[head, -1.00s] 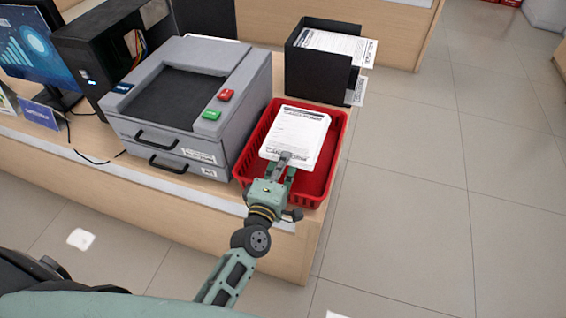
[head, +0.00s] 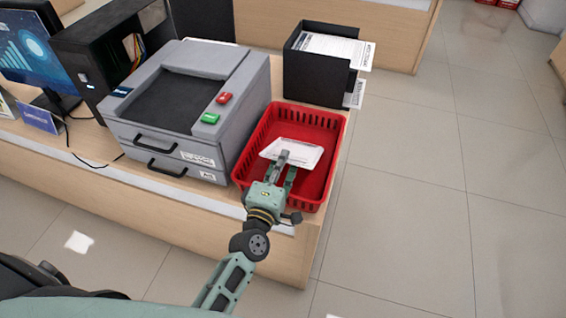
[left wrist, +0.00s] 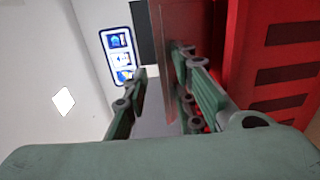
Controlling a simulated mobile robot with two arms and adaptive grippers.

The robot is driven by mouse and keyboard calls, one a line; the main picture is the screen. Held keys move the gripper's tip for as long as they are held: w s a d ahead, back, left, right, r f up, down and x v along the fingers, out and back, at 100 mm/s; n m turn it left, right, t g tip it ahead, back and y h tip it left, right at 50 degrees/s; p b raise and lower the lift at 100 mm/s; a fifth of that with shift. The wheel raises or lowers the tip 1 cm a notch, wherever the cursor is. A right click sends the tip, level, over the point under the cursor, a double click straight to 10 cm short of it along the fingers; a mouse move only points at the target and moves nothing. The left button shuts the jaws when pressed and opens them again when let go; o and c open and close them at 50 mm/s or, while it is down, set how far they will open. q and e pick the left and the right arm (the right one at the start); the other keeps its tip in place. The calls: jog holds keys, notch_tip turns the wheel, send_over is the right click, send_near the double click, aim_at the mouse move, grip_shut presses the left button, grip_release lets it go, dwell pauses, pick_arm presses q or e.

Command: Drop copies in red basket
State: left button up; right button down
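The copies (head: 305,152), a white stack of printed paper, are inside the red basket (head: 338,135) at the counter's front right corner. They look tilted and foreshortened, and whether they rest on the basket floor is unclear. My left gripper (head: 286,168) reaches over the basket's near rim, its fingers in front of the copies and hiding part of them. In the left wrist view, the fingers (left wrist: 160,68) stand apart, with a reddish-lit flat surface, perhaps the paper, between them, nearer the right finger. My right gripper is not in view.
A grey machine (head: 190,105) with red and green buttons stands just left of the basket. A black paper tray (head: 315,78) holding sheets is behind it. A computer tower (head: 100,60) and monitor (head: 28,45) are farther left. The floor right of the counter is clear.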

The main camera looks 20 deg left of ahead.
pick_arm(q)
jog(key=s, duration=1.2)
jog(key=shift+a, duration=0.15)
jog(key=shift+f, duration=0.1)
